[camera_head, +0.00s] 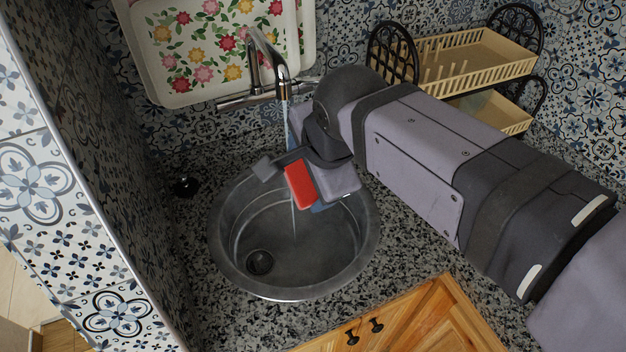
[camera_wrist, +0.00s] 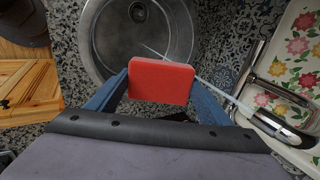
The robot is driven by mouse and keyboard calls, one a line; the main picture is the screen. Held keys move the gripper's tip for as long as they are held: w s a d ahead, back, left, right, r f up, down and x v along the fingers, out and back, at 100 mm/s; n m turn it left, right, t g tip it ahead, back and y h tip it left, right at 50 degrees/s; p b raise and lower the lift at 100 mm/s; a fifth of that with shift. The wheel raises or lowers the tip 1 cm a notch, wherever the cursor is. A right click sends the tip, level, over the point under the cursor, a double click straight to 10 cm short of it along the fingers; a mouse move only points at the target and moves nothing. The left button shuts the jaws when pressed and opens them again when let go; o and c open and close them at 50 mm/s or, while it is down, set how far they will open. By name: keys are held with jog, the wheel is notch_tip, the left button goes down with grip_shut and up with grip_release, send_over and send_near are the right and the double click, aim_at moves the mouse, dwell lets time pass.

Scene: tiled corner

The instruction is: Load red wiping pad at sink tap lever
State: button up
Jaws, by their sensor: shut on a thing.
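The red wiping pad (camera_head: 300,184) is in my gripper, over the back of the round sink. In the wrist view the pad (camera_wrist: 161,80) sits between the two blue-grey fingers of my gripper (camera_wrist: 162,88), which is shut on it. The tap (camera_head: 281,72) stands behind the sink, and a thin stream of water runs from its spout into the basin, beside the pad. The tap also shows at the right of the wrist view (camera_wrist: 275,118). A lever at the tap's right (camera_head: 306,79) is partly hidden behind my arm. The sink rim (camera_head: 216,254) is clear at the front.
A flowered tray (camera_head: 146,62) leans on the wall behind the tap. A cream dish rack (camera_head: 500,66) stands at the back right. A small black knob (camera_head: 185,186) is left of the sink. A tiled wall closes the left side. Granite counter (camera_head: 400,250) at the front right is bare.

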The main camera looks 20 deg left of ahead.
jog(key=shift+w+a+f+p, duration=0.3)
jog(key=shift+w+a+p, duration=0.1)
jog(key=shift+w+a, duration=0.65)
jog(key=shift+w+a+f+p, duration=0.25)
jog(key=shift+w+a+p, duration=0.15)
jog(key=shift+w+a, duration=0.6)
jog(key=shift+w+d, duration=0.15)
jog(key=shift+s+d+b, duration=0.85)
jog(key=shift+s+d, duration=0.5)
jog(key=shift+s, duration=0.15)
jog(key=shift+s+d+b, duration=0.85)
jog(key=shift+s+d, duration=0.5)
jog(key=shift+s, duration=0.15)
